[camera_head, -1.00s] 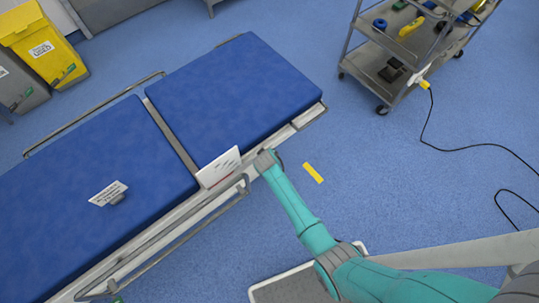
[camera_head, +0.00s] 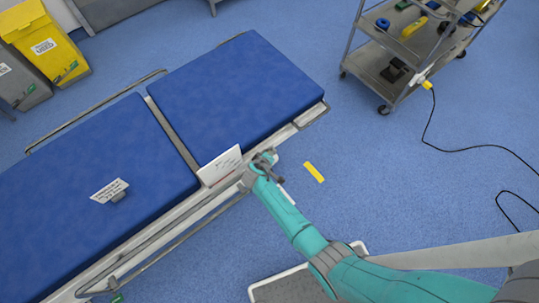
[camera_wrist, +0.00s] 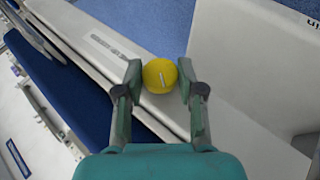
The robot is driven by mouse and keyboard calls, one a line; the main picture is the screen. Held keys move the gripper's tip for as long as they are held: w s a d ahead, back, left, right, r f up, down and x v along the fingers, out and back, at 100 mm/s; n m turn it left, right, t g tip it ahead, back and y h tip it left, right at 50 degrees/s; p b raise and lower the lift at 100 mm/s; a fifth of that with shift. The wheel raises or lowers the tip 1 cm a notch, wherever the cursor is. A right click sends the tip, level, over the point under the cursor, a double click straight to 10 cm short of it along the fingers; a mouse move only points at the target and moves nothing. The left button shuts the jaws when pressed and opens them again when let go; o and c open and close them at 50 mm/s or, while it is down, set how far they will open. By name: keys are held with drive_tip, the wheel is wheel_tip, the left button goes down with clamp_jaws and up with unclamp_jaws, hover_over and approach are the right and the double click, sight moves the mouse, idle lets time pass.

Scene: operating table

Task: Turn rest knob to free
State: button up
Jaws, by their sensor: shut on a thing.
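The rest knob (camera_wrist: 159,76) is a round yellow knob with a pale line mark across its face, seen in the wrist view. My gripper (camera_wrist: 161,88) has one finger on each side of the knob and is shut on it. The pale line runs steeply, tilted a little. In the head view my gripper (camera_head: 262,162) is at the right side rail of the operating table (camera_head: 236,92), beside a white label card (camera_head: 220,165). The knob is hidden there behind my wrist and gripper.
A small sign (camera_head: 110,190) stands on the left blue pad. A metal rail runs along the table's near side. A steel trolley (camera_head: 385,65) stands at the upper right, with a black cable on the floor. Yellow and grey bins stand at the upper left.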

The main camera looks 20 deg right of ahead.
drive_tip(key=shift+s, duration=0.1)
drive_tip(key=o, duration=1.2)
drive_tip(key=shift+c, duration=0.2)
drive_tip(key=v, duration=1.2)
